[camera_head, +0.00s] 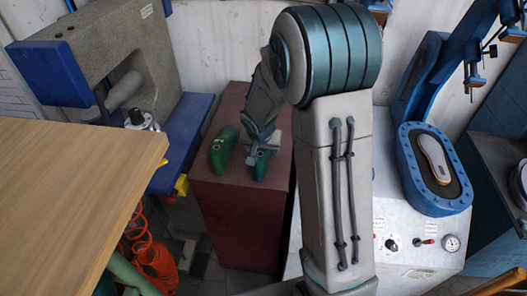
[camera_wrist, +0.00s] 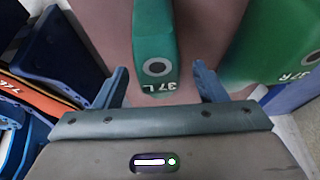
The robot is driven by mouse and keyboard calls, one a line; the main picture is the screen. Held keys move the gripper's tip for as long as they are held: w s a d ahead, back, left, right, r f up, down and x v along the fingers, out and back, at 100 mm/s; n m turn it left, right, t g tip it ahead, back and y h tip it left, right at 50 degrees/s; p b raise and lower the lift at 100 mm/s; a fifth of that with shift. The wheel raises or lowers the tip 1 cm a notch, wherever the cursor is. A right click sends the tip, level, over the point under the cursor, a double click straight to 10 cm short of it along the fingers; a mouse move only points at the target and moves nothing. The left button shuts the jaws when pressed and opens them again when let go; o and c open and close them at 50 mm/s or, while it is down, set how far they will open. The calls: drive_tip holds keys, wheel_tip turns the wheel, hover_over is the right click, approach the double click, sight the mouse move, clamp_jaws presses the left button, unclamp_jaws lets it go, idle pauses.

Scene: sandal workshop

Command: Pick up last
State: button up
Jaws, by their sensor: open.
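Two green shoe lasts lie side by side on a dark red box (camera_head: 232,215). The last marked 37 L (camera_wrist: 154,45) shows in the wrist view between my open gripper's fingers (camera_wrist: 160,80), with its round metal-ringed hole facing the camera. In the head view this last (camera_head: 261,164) is partly hidden under my gripper (camera_head: 264,143). The fingers stand on either side of its near end, with a visible gap on each side. The last marked 37 R (camera_wrist: 273,45) lies to the right in the wrist view. In the head view it is the left one (camera_head: 222,151).
A wooden tabletop (camera_head: 75,190) fills the left front. A grey and blue machine (camera_head: 150,60) stands left of the box. Right of my arm, a white machine (camera_head: 430,258) carries a blue oval tray (camera_head: 407,160) with a sole (camera_head: 433,157). An orange coiled hose (camera_head: 155,258) hangs below the tabletop.

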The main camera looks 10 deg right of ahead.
drive_tip(key=shift+f, duration=0.15)
drive_tip(key=c, duration=1.1)
drive_tip(key=shift+o, duration=0.2)
drive_tip(key=shift+w, duration=0.1)
